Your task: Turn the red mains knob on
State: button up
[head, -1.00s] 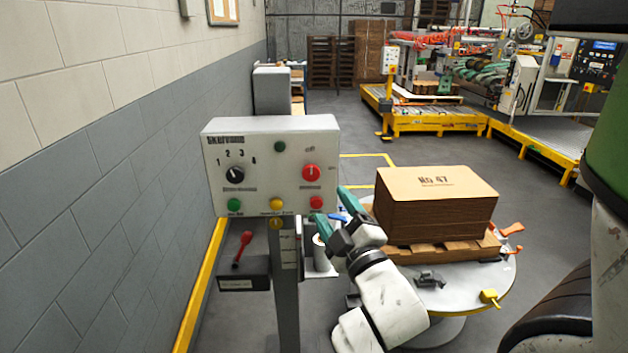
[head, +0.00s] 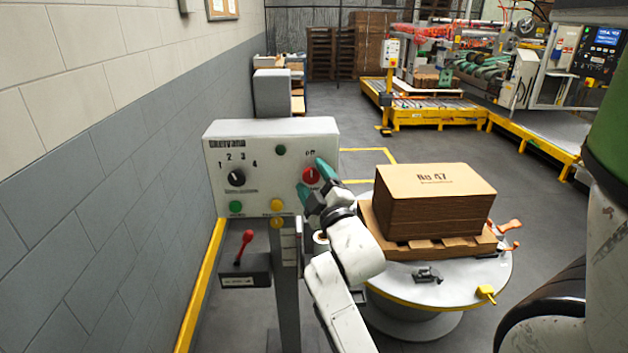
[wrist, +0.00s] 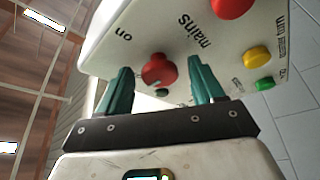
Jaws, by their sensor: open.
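The red mains knob (head: 311,175) is on the right part of the white control panel (head: 270,186). In the wrist view the knob (wrist: 158,70) shows between the two teal fingers, with the printed word "mains" to its right and "on" to its left. My gripper (head: 313,178) is open, with one finger at each side of the knob. There is a visible gap on both sides in the wrist view. Whether a fingertip touches the panel I cannot tell. The knob's exact turn angle is hard to read.
The panel also has a black selector (head: 237,177), a green button (head: 236,207) and a yellow button (head: 277,205). A red button (wrist: 232,6) shows in the wrist view. A red-handled lever (head: 243,246) sits below. A turntable with stacked cardboard (head: 435,205) stands right.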

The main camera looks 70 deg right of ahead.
jog(key=c, duration=1.1)
jog(key=shift+o, duration=0.2)
jog(key=shift+f+b, duration=0.15)
jog(key=shift+b, duration=0.25)
